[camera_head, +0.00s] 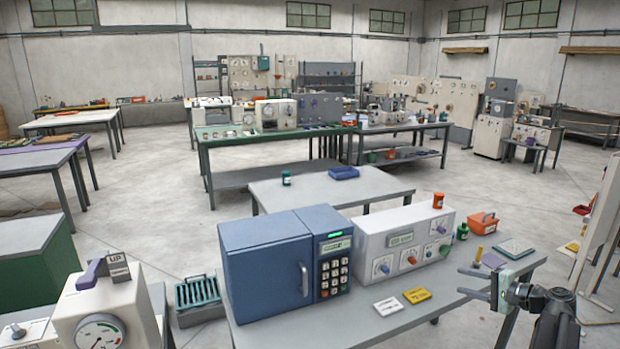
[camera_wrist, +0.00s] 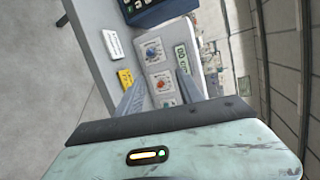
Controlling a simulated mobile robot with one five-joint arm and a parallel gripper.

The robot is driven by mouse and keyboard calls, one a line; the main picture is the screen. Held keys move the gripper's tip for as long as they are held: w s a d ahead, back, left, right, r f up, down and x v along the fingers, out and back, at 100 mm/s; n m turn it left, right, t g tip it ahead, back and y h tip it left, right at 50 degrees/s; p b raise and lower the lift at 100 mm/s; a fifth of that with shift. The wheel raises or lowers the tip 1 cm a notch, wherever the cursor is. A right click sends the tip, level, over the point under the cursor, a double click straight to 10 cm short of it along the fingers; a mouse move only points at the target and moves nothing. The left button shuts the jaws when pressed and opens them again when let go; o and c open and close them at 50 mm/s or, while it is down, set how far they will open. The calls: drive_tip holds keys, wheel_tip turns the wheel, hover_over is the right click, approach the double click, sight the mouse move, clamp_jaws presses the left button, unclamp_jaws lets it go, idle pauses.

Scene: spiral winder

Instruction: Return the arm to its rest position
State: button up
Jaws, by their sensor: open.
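My gripper (camera_head: 478,283) is at the lower right in the head view, over the right part of the near table (camera_head: 455,291). Its two fingers point left and stand apart, with nothing between them. In the wrist view the fingers (camera_wrist: 158,92) reach toward the white control box, apart from each other and empty. My arm runs from the gripper to the lower right corner of the head view.
The near table bears a blue keypad box (camera_head: 265,265), a white box with dials (camera_head: 403,242), a white card (camera_head: 388,306) and a yellow card (camera_head: 417,295). An orange container (camera_head: 483,222) stands behind my gripper. A pale upright panel (camera_head: 602,225) is at right.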

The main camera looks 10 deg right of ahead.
drive_tip(key=w+a+f+n+g+b, duration=0.1)
drive_tip(key=a+f+n+g, duration=0.4)
drive_tip(key=a, duration=0.7)
drive_tip(key=w+a+f+n+g, duration=0.1)
drive_tip(key=a+f+g, duration=0.2)
drive_tip(key=a+f, duration=0.7)
drive_tip(key=s+a+f+n+g+h, duration=0.2)
drive_tip(key=s+a+n+h, duration=0.1)
drive_tip(key=a, duration=0.7)
drive_tip(key=s+a+f+n+g+h+b, duration=0.1)
drive_tip(key=s+a+n, duration=0.4)
drive_tip(key=a, duration=0.5)
drive_tip(key=s+f+g+h, duration=0.1)
drive_tip(key=g+h, duration=0.1)
drive_tip(key=shift+s+f+h, duration=0.15)
drive_tip(key=shift+h, duration=0.25)
drive_tip(key=shift+c, duration=0.8)
